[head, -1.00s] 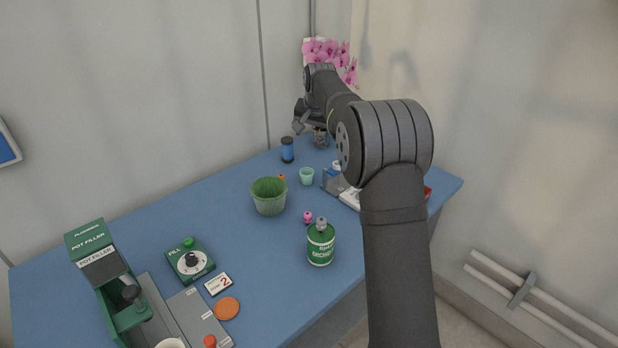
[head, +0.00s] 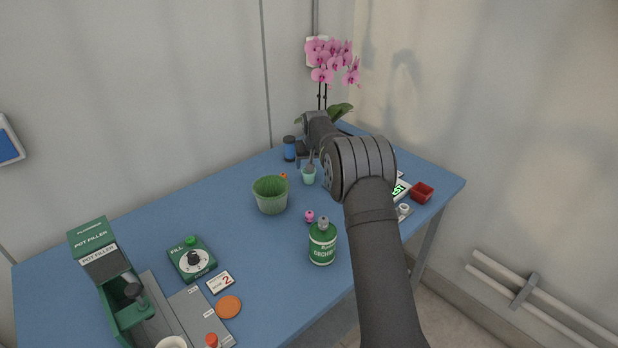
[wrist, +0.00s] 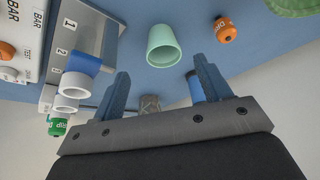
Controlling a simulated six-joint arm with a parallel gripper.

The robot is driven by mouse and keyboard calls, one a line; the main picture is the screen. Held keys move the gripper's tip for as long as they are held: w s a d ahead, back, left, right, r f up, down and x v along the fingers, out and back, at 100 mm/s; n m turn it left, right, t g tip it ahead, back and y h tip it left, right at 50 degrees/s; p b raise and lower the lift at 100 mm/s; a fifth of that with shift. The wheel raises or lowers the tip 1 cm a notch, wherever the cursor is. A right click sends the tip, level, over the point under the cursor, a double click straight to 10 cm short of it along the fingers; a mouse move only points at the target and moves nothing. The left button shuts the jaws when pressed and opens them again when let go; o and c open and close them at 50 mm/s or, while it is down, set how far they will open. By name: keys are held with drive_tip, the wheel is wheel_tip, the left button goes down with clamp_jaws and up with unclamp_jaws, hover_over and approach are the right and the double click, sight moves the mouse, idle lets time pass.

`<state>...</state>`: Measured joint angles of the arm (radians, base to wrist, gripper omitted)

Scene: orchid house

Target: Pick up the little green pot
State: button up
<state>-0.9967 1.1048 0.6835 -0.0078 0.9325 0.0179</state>
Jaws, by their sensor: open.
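My gripper (head: 309,161) is at the far side of the little pot in the head view, partly hidden by my arm. In the wrist view my gripper (wrist: 160,78) is open with nothing between its fingers.
A blue jar (head: 289,148) stands behind the pots. An orange dripper (wrist: 226,30) sits near the little pot. A numbered rack (wrist: 75,40) is on the other side. A green bottle (head: 322,243), pink dripper (head: 309,216) and red tray (head: 422,192) are nearby.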

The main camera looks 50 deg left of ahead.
sight(309, 176)
drive_tip(key=shift+a+x, duration=0.15)
drive_tip(key=shift+x, duration=1.4)
drive_tip(key=shift+a+x, duration=0.2)
drive_tip(key=shift+x, duration=1.35)
drive_tip(key=shift+r, duration=0.15)
drive_tip(key=c, duration=1)
